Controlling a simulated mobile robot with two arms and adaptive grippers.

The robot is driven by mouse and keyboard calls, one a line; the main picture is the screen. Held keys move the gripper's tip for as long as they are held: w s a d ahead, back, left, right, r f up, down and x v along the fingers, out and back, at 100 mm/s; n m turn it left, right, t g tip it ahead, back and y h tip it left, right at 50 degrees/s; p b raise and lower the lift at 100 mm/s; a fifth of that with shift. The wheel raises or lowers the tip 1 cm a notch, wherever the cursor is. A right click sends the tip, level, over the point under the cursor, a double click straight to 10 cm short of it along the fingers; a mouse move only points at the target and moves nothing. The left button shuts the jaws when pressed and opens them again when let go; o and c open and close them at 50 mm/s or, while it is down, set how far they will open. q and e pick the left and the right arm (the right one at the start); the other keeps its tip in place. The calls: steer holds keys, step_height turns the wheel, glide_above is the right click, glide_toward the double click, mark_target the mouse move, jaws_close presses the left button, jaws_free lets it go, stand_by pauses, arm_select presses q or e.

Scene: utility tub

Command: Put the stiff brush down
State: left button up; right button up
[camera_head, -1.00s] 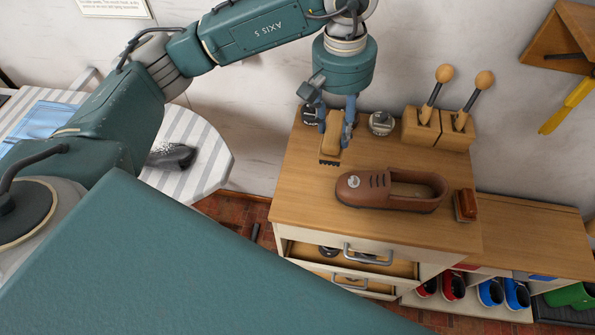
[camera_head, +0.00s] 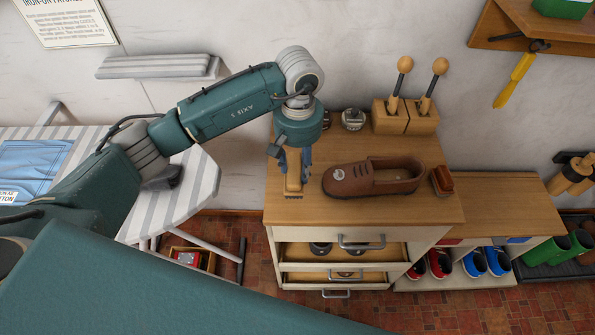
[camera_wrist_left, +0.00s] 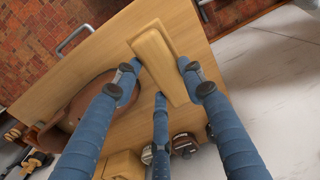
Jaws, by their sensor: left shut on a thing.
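The stiff brush (camera_head: 293,176) has a pale wooden back and dark bristles that show at its lower end. My left gripper (camera_head: 294,172) is shut on it, with blue fingers on both sides, at the left part of the wooden cabinet top (camera_head: 405,203). In the left wrist view the brush's wooden back (camera_wrist_left: 160,62) lies between the fingers (camera_wrist_left: 160,85), over the cabinet top. I cannot tell whether the bristles touch the surface. A brown shoe (camera_head: 372,177) stands just right of the brush. My right gripper is not in view.
A small reddish-brown brush (camera_head: 442,181) stands right of the shoe. A wooden block (camera_head: 405,117) with two round-handled tools and a round tin (camera_head: 353,119) stand at the back. Open drawers (camera_head: 345,251) are below the front edge. A striped ironing board (camera_head: 200,178) is at left.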

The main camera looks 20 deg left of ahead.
mark_target(298, 167)
arm_select(q)
steer(key=shift+f, duration=0.3)
steer(key=shift+c, duration=0.2)
steer(key=shift+f, duration=0.35)
step_height(298, 167, down, 3)
steer(key=shift+f+p, duration=0.1)
steer(key=shift+p, duration=0.45)
steer(key=shift+f, duration=0.1)
steer(key=shift+f+b, duration=0.15)
steer(key=shift+b, duration=0.15)
steer(key=o, duration=1)
steer(key=shift+o, duration=0.2)
steer(key=shift+r+p, duration=0.25)
steer(key=shift+p, duration=0.1)
steer(key=shift+w+r+b, duration=0.1)
steer(key=shift+r+b, duration=0.2)
step_height(298, 167, up, 10)
steer(key=b, duration=0.3)
steer(key=shift+r, duration=0.65)
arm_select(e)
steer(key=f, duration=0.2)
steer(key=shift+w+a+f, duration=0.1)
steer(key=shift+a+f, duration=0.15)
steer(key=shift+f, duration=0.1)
arm_select(q)
steer(key=shift+s+f, duration=0.1)
steer(key=shift+s, duration=0.1)
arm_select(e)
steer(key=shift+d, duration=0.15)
